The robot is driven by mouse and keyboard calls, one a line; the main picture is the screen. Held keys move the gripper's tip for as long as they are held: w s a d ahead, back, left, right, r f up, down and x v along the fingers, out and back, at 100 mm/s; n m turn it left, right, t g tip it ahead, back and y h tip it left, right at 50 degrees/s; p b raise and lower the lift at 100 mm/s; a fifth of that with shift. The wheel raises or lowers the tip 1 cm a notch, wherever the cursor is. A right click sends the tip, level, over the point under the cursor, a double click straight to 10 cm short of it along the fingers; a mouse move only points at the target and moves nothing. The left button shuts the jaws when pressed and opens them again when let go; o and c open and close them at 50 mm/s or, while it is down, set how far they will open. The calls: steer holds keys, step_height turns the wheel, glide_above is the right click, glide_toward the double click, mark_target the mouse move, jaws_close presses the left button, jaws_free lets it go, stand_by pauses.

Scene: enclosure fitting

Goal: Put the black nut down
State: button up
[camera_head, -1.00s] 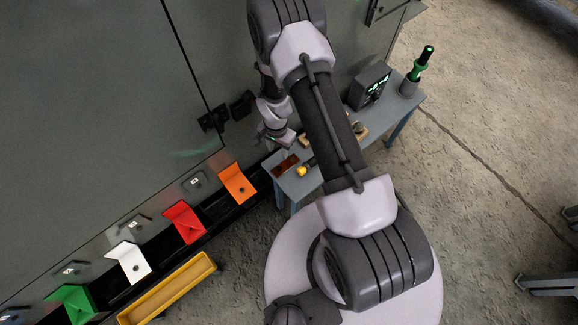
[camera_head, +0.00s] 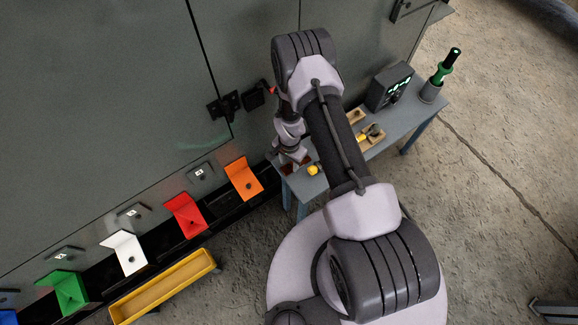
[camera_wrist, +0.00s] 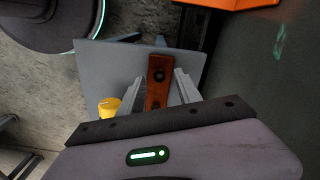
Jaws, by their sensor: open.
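A reddish-brown block (camera_wrist: 160,66) lies near one end of the grey-blue bench, between my fingers in the wrist view. Two dark round spots show on it. The farther one (camera_wrist: 157,75) may be the black nut, but I cannot tell a nut from a hole. My gripper (camera_wrist: 161,77) is open, with one grey finger on each side of the block and nothing visibly clamped. In the head view my gripper (camera_head: 290,166) is low over the block's end of the bench and partly hides the block.
The grey enclosure wall (camera_head: 100,100) stands close on the left, above coloured brackets and a yellow tray (camera_head: 160,289).

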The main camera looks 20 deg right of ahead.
steer(key=shift+f+b, duration=0.25)
steer(key=shift+b, duration=0.1)
steer(key=shift+c, duration=0.2)
jaws_close()
